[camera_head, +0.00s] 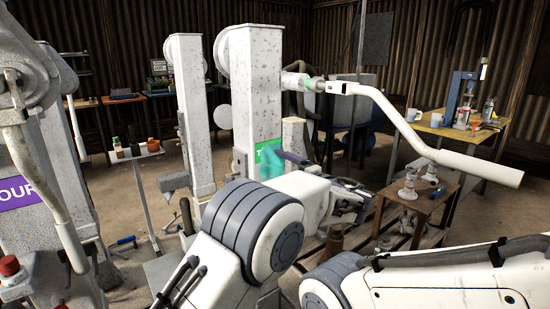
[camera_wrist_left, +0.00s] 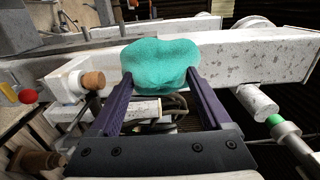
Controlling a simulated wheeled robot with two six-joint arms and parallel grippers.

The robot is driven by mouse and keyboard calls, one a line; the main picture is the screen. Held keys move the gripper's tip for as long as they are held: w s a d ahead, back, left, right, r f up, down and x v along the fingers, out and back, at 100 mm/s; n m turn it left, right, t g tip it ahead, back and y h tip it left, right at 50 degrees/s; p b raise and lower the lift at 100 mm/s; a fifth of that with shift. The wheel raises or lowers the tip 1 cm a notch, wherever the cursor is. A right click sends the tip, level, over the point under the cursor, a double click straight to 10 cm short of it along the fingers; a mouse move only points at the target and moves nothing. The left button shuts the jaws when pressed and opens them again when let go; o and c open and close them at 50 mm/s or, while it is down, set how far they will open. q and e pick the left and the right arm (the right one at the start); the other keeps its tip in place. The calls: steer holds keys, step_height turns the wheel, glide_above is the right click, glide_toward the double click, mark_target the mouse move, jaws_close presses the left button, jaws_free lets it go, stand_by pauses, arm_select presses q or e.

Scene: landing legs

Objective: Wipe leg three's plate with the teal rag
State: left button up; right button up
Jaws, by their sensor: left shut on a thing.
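The teal rag (camera_head: 272,163) hangs bunched in my left gripper (camera_head: 287,157), in front of the white speckled leg in the middle. In the left wrist view the rag (camera_wrist_left: 160,62) is pinched between the dark purple fingers of that gripper (camera_wrist_left: 161,80). Leg three's plate (camera_head: 262,150) is green with white lettering, of which only the first letter shows. The rag and gripper cover its lower and right part. I cannot tell whether the rag touches it. The plate is hidden in the left wrist view.
A long white bent tube (camera_head: 420,140) sticks out right from the middle leg. Another leg with a purple plate (camera_head: 18,192) stands close at left. A small wooden table (camera_head: 420,200) and a workbench (camera_head: 455,132) with mugs stand at right. A small stand (camera_head: 137,153) holds bottles.

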mark_target(272, 161)
arm_select(q)
steer(key=shift+w+d+p, duration=0.15)
steer(key=shift+w+p, duration=0.2)
steer(key=shift+w, duration=0.05)
steer(key=shift+p+x, duration=1.4)
steer(key=shift+x, duration=1.3)
arm_select(e)
step_height(272, 161, up, 4)
steer(key=shift+r, duration=0.2)
arm_select(q)
steer(key=shift+x, duration=1.3)
arm_select(e)
steer(key=shift+f, duration=0.25)
